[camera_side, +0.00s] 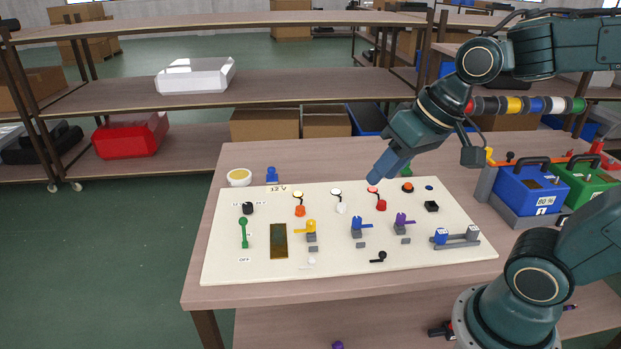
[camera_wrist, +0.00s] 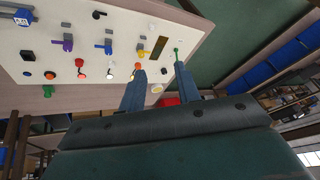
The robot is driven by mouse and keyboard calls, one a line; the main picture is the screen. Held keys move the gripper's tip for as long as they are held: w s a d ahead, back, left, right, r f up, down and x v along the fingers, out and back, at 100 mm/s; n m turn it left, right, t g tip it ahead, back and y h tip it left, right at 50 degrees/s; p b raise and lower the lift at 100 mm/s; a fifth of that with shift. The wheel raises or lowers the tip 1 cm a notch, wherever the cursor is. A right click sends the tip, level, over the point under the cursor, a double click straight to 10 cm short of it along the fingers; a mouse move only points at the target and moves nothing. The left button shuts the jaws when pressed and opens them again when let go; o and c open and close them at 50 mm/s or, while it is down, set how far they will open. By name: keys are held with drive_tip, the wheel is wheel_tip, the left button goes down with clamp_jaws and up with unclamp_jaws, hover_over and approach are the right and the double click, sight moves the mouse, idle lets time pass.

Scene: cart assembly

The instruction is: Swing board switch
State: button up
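A cream switch board (camera_side: 340,265) lies on the wooden table. At its left, a green lever (camera_side: 243,232) sits above an OFF label; it also shows in the wrist view (camera_wrist: 177,52). Yellow (camera_side: 310,227), blue (camera_side: 358,224) and purple (camera_side: 402,220) lever switches stand on grey bases across the middle. A blue-and-grey switch (camera_side: 455,237) is at the right. My gripper (camera_side: 375,178) is above the board's back edge, apart from the switches. In the wrist view its fingers (camera_wrist: 158,70) are spread and empty; the left fingertip overlaps an orange part (camera_wrist: 138,66).
Orange, white and red round parts, several black knobs and a brown plate (camera_side: 279,241) are also on the board. A bowl (camera_side: 239,177) stands behind it. Blue (camera_side: 530,190) and green (camera_side: 588,185) boxes are at the right. The table's left strip is clear.

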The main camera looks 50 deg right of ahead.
drive_tip(key=w+a+f+m+y, duration=0.1)
drive_tip(key=w+f+m+y, duration=0.3)
drive_tip(key=w, duration=0.5)
drive_tip(key=w+a+f+m+y, duration=0.1)
drive_tip(key=w+a+f+m, duration=0.1)
drive_tip(key=w+f+m, duration=0.5)
drive_tip(key=m+t+y, duration=0.4)
drive_tip(key=m, duration=0.9)
approach(244, 229)
drive_tip(key=shift+w+r, duration=0.1)
drive_tip(key=shift+r, duration=0.7)
drive_tip(key=shift+w+d+f+m+t, duration=0.15)
drive_tip(key=shift+d+f+m+t, duration=0.1)
drive_tip(key=shift+f+m+t, duration=0.2)
drive_tip(key=shift+x, duration=3.8)
drive_tip(key=shift+w+a, duration=0.1)
drive_tip(key=c, duration=0.5)
